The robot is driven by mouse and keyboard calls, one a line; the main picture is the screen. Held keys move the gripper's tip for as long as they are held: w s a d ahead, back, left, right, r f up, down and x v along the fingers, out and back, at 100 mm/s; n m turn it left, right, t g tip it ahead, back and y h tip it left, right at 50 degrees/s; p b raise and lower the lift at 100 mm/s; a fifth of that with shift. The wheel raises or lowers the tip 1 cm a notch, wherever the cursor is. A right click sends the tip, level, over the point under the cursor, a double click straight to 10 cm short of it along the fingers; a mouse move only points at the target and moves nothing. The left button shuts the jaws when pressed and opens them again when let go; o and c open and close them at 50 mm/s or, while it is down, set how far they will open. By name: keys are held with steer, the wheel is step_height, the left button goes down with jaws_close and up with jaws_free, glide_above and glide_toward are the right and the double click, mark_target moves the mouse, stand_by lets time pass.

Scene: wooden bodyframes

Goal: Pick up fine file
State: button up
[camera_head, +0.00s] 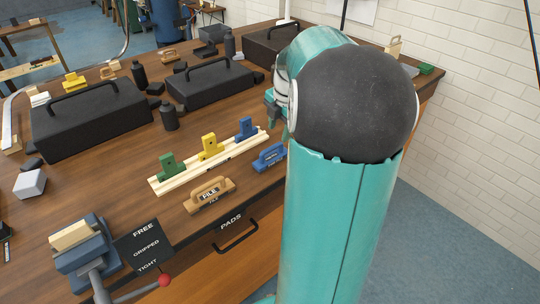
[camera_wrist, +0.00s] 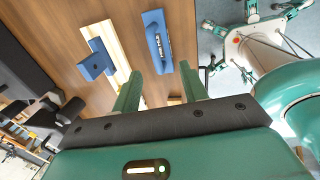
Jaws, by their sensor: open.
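A tan handled block marked FILE (camera_head: 209,196) lies near the bench's front edge. A blue handled block (camera_head: 269,157) with a label too small to read lies to its right; it also shows in the wrist view (camera_wrist: 156,40). I cannot tell from the labels which is the fine file. My gripper (camera_wrist: 160,82) is open and empty, its two green fingers apart and pointing toward the bench. The blue labelled block is beyond the fingertips in the wrist view, apart from them. In the head view, my arm hides most of the gripper.
A pale wooden rail (camera_head: 207,163) holds green (camera_head: 171,167), yellow (camera_head: 210,148) and blue (camera_head: 246,129) blocks. Black toolboxes (camera_head: 90,118) stand behind. A vise (camera_head: 84,249) and a FREE/GRIPPED/TIGHT sign (camera_head: 144,246) are front left. A PADS drawer (camera_head: 236,238) is below the bench edge.

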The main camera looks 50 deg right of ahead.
glide_above(272, 157)
steer(key=s, duration=0.2)
steer(key=f, duration=0.7)
steer(key=shift+w+f, duration=0.15)
steer(key=shift+w, duration=0.1)
steer(key=f, duration=0.2)
steer(key=w+f, duration=0.1)
steer(key=f, duration=0.1)
steer(key=shift+w+f, duration=0.1)
steer(key=shift+f, duration=0.2)
steer(key=c, duration=0.7)
